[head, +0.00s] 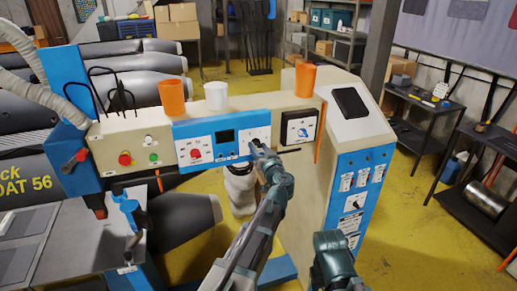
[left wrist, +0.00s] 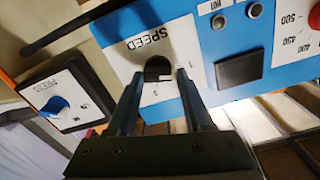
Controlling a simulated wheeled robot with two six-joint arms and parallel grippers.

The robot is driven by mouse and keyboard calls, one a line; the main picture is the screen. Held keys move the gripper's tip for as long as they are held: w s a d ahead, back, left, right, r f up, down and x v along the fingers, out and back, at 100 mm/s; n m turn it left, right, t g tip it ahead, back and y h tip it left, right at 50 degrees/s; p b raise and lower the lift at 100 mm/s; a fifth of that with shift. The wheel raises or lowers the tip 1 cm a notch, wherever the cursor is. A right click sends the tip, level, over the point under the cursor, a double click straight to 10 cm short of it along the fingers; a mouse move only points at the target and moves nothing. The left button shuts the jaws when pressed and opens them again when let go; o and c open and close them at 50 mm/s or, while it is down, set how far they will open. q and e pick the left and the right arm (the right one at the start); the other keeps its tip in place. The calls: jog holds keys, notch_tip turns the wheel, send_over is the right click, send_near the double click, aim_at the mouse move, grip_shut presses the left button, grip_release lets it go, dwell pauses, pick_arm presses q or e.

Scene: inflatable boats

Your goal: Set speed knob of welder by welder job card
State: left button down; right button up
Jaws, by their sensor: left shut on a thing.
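The speed knob (left wrist: 158,69) is a dark round knob on a white plate marked SPEED, upside down in the left wrist view. The plate is part of the welder's blue control panel (head: 222,164) in the head view. My left gripper (head: 260,148) reaches the right part of this panel. In the left wrist view my left gripper (left wrist: 158,76) has its two fingertips on either side of the knob, shut on it. Fingers partly cover the dial marks, and the setting cannot be read. I cannot make out a readable job card.
A white plate with a blue PRESS knob (left wrist: 55,106) sits beside the speed plate. Two orange cups (head: 172,97) (head: 305,80) and a white cup (head: 216,95) stand on the welder's top. A red button (head: 125,158) is to the left. A black tablet-like thing (head: 350,102) lies on the right cabinet.

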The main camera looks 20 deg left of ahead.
pick_arm(q)
jog(key=shift+m, duration=0.3)
jog(key=m, duration=0.3)
jog(key=shift+m, duration=0.4)
jog(key=m, duration=0.3)
jog(key=shift+w+d+m, duration=0.1)
jog(key=shift+m, duration=0.2)
jog(key=m, duration=0.3)
jog(key=shift+m, duration=0.3)
jog(key=m, duration=0.3)
jog(key=shift+d+m, duration=0.1)
jog(key=shift+m, duration=0.3)
jog(key=m, duration=0.7)
jog(key=shift+f, duration=0.2)
jog(key=m, duration=0.3)
jog(key=shift+m, duration=0.3)
jog(key=shift+f+m, duration=0.1)
jog(key=shift+m, duration=1.8)
